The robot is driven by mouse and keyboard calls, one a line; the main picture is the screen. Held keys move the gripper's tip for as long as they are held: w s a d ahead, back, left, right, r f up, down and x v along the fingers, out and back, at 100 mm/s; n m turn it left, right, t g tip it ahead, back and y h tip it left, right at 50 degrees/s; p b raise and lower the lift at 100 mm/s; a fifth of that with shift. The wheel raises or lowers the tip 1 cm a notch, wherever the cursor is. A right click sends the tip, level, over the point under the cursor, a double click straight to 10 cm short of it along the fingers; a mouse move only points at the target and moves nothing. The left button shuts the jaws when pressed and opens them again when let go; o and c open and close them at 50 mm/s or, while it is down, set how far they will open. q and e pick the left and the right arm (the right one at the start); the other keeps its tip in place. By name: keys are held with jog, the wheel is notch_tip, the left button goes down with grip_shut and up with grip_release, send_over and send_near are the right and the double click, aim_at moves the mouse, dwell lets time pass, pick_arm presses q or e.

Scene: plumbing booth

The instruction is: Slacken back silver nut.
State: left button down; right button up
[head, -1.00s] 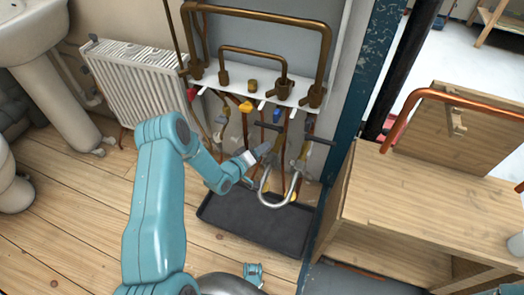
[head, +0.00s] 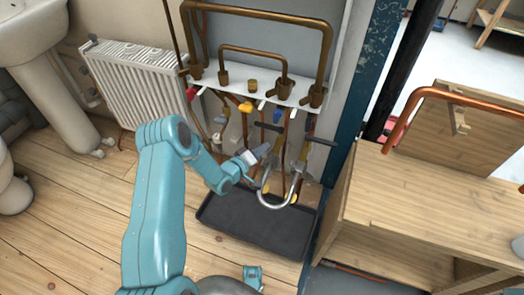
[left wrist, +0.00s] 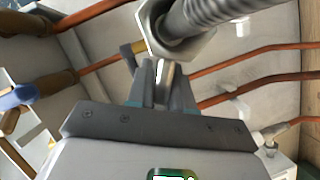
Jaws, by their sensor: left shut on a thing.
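A bent silver hose (head: 276,205) hangs in a U below the pipework, and its ribbed body shows in the left wrist view (left wrist: 205,15). A silver hex nut (left wrist: 152,30) sits at the hose's end in the left wrist view. My left gripper (head: 264,152) is at the upper left end of the hose in the head view. In the left wrist view its fingers (left wrist: 158,72) are close together at the nut's lower edge and shut on it. The fingers hide part of the nut, and the exact contact is hard to see. My right gripper is not in view.
Copper pipes and valves hang from a white bracket (head: 238,84), with dark T-handles (head: 320,142) close to the hose. A black tray (head: 255,225) lies below. A wooden bench (head: 430,205) stands to the right and a white radiator (head: 135,85) to the left.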

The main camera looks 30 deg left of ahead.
pick_arm(q)
jog(key=shift+d+f+n+t+b, duration=0.1)
jog(key=shift+f+n+t+b, duration=0.75)
jog(key=shift+n+b, duration=1.1)
jog(key=shift+a+f+n+t+b, duration=0.1)
jog(key=shift+f+n+t+b, duration=0.75)
jog(key=shift+n+b, duration=1.1)
jog(key=shift+d+f+n+t+b, duration=0.1)
jog(key=shift+f+n+t+b, duration=0.5)
jog(key=shift+f+n+b, duration=1.2)
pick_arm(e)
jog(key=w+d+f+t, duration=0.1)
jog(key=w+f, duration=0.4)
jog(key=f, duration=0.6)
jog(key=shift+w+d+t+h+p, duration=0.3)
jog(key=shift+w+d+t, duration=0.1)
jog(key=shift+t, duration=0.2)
pick_arm(q)
jog(key=shift+r+n, duration=0.7)
jog(key=shift+r, duration=0.05)
jog(key=c, duration=1.1)
grip_release()
jog(key=shift+s, duration=0.15)
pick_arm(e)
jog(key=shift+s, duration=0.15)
